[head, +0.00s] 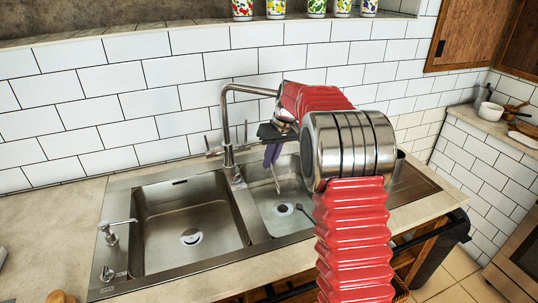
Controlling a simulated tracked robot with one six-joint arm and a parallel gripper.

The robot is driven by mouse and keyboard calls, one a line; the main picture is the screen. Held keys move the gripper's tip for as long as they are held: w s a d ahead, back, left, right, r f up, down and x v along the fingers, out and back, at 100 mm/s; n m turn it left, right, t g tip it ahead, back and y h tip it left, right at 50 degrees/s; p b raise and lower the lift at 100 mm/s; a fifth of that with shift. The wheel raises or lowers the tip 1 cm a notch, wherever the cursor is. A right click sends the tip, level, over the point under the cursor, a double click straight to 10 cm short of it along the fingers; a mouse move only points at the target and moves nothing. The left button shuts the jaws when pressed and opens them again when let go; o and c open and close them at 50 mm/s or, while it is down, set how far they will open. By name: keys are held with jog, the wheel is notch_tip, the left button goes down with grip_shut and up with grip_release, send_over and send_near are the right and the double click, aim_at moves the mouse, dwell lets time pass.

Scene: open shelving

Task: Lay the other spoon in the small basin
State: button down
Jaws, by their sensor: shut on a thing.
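The small basin (268,206) is the right-hand bowl of the steel sink, with a drain in its floor. A dark spoon (302,208) lies in it near the drain, and my arm hides part of the basin's right side. My gripper (272,160) is above the back of the small basin, with its purple fingers pointing down. It is shut on a thin spoon (277,183), which hangs steeply down into the basin's opening. I cannot tell whether its lower end touches the basin.
The tap (228,130) rises close to the left of my gripper. The large basin (185,220) on the left is empty. A soap dispenser (116,230) stands at its left edge. White tiled wall (110,100) closes off the back. Bowls and wooden utensils (510,112) sit far right.

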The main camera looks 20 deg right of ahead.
jog(key=shift+w+d+r, duration=0.1)
jog(key=shift+w, duration=0.1)
dwell(0.3)
jog(key=shift+f, duration=11.7)
jog(key=c, duration=1.8)
grip_release()
jog(key=shift+d, duration=0.1)
jog(key=shift+r, duration=0.1)
jog(key=v, duration=1.3)
jog(key=shift+s+d+r, duration=0.1)
jog(key=shift+d+r, duration=0.05)
jog(key=shift+r, duration=0.1)
